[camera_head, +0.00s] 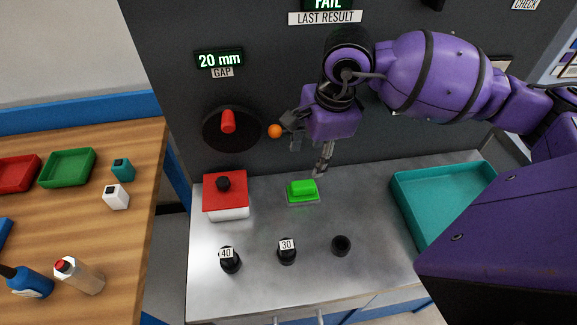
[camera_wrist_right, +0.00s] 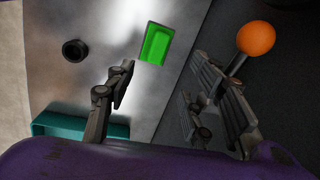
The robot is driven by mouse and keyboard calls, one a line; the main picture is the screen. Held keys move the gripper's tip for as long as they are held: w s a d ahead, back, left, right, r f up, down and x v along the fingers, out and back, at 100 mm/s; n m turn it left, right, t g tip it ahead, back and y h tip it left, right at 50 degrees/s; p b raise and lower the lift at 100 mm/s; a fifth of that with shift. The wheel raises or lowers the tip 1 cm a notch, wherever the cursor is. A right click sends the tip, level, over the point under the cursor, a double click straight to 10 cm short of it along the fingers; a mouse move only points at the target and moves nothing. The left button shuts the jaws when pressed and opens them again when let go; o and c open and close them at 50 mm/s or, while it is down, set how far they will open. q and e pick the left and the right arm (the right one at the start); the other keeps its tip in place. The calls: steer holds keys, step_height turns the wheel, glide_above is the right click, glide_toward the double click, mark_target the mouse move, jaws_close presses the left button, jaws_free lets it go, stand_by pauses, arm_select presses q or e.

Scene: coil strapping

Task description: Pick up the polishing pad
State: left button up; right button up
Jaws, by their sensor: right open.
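A bright green block-shaped pad (camera_head: 302,187), the thing that best fits the polishing pad, lies on a thin base on the grey counter, below my right gripper. It also shows in the right wrist view (camera_wrist_right: 155,43), beyond the fingertips and between their lines. My right gripper (camera_head: 307,151) is open and empty, above the counter by the dark panel and apart from the pad. Its two spread fingers show in the right wrist view (camera_wrist_right: 161,70). My left gripper is not in view.
A red-topped white box (camera_head: 226,205) stands left of the pad. Black pieces marked 40 (camera_head: 230,262) and 30 (camera_head: 287,253), and a black ring (camera_head: 341,245), stand in front. A teal tray (camera_head: 405,205) is right. An orange ball knob (camera_head: 275,131) juts beside my right gripper.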

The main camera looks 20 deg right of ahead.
glide_above(303, 184)
steer(key=s, duration=0.1)
steer(key=f, duration=0.5)
steer(key=shift+s+d+f, duration=0.1)
steer(key=shift+d+f, duration=0.05)
steer(key=shift+d, duration=0.2)
steer(key=shift+f, duration=0.25)
steer(key=f, duration=0.3)
steer(key=w+f, duration=0.1)
steer(key=f, duration=0.1)
steer(key=shift+w+a+f, duration=0.1)
steer(key=shift+a+f, duration=0.15)
steer(key=shift+f, duration=0.05)
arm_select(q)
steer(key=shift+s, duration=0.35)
arm_select(e)
jaws_close()
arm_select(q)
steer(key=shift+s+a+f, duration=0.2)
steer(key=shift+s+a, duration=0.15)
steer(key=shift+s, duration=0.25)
